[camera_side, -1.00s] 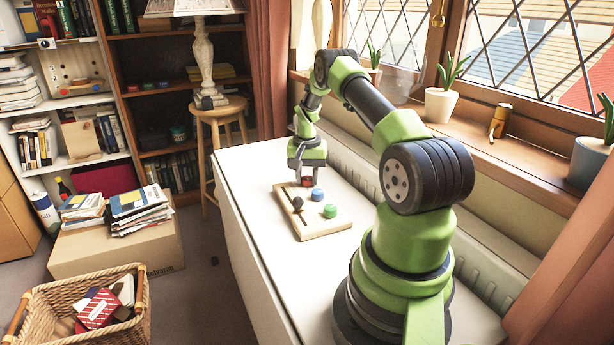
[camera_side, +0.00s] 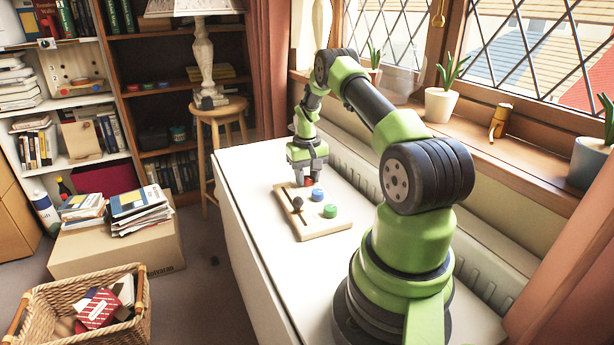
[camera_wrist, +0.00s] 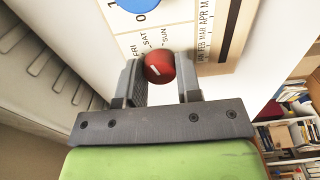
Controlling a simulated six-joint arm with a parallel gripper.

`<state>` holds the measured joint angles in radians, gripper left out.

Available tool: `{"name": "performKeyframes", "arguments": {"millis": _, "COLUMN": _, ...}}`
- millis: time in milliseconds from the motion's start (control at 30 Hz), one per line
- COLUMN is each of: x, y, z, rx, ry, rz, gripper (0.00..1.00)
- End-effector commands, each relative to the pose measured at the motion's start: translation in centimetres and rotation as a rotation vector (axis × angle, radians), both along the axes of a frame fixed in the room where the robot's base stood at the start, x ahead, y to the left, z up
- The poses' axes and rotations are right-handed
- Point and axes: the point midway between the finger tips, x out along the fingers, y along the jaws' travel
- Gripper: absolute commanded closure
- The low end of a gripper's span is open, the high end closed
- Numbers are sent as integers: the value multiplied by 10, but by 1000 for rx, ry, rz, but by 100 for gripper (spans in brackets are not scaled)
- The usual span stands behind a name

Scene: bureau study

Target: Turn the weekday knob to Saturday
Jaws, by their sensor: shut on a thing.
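The red knob (camera_wrist: 158,67) with a white pointer mark sits on the wooden board (camera_side: 320,232) at its far end. FRI, SAT and SUN are printed beside it in the wrist view, past the fingertips. I cannot tell which day the mark points to. My gripper (camera_wrist: 161,74) is shut on the red knob, one finger on each side. In the side view my gripper (camera_side: 309,178) points down over the board and hides part of the red knob.
A blue knob (camera_side: 318,195), a green knob (camera_side: 330,211) and a dark slider handle (camera_side: 298,203) stand on the same board. Month names run along a printed strip (camera_wrist: 203,35). The white table (camera_side: 260,240) is clear around the board. The window sill with plants is at the right.

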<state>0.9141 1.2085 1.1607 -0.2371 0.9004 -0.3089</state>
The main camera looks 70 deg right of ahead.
Motion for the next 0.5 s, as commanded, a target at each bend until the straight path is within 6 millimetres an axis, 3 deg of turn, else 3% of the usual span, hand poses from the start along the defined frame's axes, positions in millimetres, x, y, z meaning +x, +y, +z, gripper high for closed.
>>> {"name": "performKeyframes", "arguments": {"millis": 233, "x": 0, "y": 0, "z": 0, "rx": -1, "ry": -1, "rz": 1, "gripper": 92}}
{"name": "performKeyframes", "arguments": {"millis": 267, "x": 0, "y": 0, "z": 0, "rx": -1, "ry": -1, "rz": 0, "gripper": 66}}
{"name": "performKeyframes", "arguments": {"millis": 367, "x": 0, "y": 0, "z": 0, "rx": -1, "ry": -1, "rz": 0, "gripper": 43}}
{"name": "performKeyframes", "arguments": {"millis": 500, "x": 0, "y": 0, "z": 0, "rx": -1, "ry": -1, "rz": 0, "gripper": 42}}
